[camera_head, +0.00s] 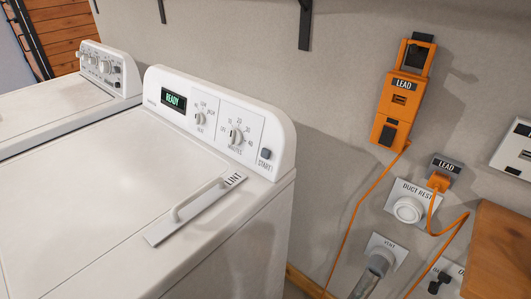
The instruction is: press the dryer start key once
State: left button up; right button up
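The dryer (100,190) is the white machine in the middle left, with a raised control panel (169,119) along its back. The start key (265,155) is a small dark square button at the panel's right end, with the label "START" below it. The display (173,99) reads "READY" in green. Two dials, one marked in minutes (236,136), sit between the display and the key. Neither of my grippers shows in this view.
A lint handle (188,206) stands up from the dryer top in front of the panel. A second white machine (105,68) is at the left. On the wall are an orange "LEAD" unit (401,97) with a cord, a duct reset knob (408,209) and a vent pipe (376,268).

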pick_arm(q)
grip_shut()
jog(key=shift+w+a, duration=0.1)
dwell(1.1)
